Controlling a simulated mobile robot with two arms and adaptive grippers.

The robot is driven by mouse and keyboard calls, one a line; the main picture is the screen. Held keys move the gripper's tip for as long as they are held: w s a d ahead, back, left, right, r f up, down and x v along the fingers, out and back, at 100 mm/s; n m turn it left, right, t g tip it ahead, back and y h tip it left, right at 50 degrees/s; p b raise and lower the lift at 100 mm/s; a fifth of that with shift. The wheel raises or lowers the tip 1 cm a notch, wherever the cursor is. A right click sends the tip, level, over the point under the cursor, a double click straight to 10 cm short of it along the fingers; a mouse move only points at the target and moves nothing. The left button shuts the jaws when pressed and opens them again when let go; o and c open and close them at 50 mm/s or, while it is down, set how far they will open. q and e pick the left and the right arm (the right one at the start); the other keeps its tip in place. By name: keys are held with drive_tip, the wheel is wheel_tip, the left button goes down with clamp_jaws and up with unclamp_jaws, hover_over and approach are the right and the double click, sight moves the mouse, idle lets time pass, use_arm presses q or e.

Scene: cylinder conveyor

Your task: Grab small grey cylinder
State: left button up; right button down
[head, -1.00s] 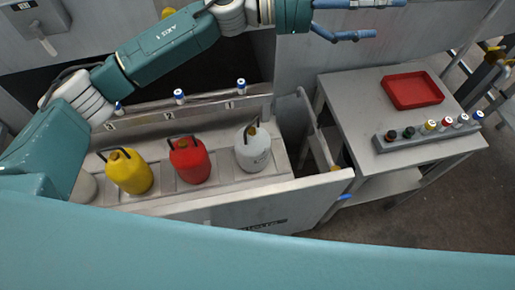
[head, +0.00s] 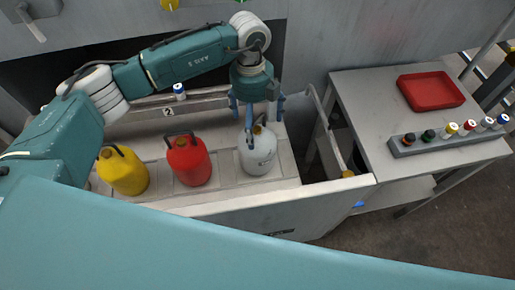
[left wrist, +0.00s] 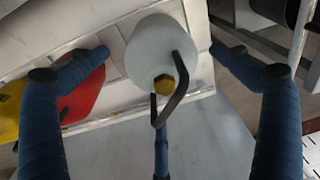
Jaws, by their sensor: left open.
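A pale grey canister (head: 260,155) with a black handle and a yellow cap stands upright in the rightmost slot of the long trough. It also shows at the top middle of the left wrist view (left wrist: 150,52). My left gripper (head: 256,118) is open and points down over it, with blue fingers spread around its top. In the left wrist view the fingers (left wrist: 158,80) stand on either side of the canister and in front of it. I cannot tell whether any finger touches it. My right gripper is not in view.
A red canister (head: 189,162) and a yellow canister (head: 124,172) stand left in the trough (head: 220,172). On the right, a table (head: 365,100) bears a red tray (head: 431,91) and a grey rack (head: 405,150) of several small capped cylinders. An open gap lies right of the trough slots.

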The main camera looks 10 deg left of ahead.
sight(258, 161)
use_arm(q)
drive_tip(key=shift+s+d+f, duration=0.1)
drive_tip(key=shift+f, duration=0.65)
drive_tip(key=shift+s+f+p, duration=0.1)
drive_tip(key=shift+f+p, duration=0.2)
drive_tip(key=shift+f, duration=0.05)
drive_tip(key=f, duration=0.2)
drive_tip(key=f+p, duration=0.1)
drive_tip(key=shift+s+d+f, duration=0.25)
drive_tip(key=shift+s+f, duration=0.05)
drive_tip(key=shift+f, duration=0.45)
drive_tip(key=c, duration=1.6)
drive_tip(key=shift+w+d+r, duration=0.1)
drive_tip(key=shift+r, duration=0.1)
drive_tip(key=shift+c, duration=0.3)
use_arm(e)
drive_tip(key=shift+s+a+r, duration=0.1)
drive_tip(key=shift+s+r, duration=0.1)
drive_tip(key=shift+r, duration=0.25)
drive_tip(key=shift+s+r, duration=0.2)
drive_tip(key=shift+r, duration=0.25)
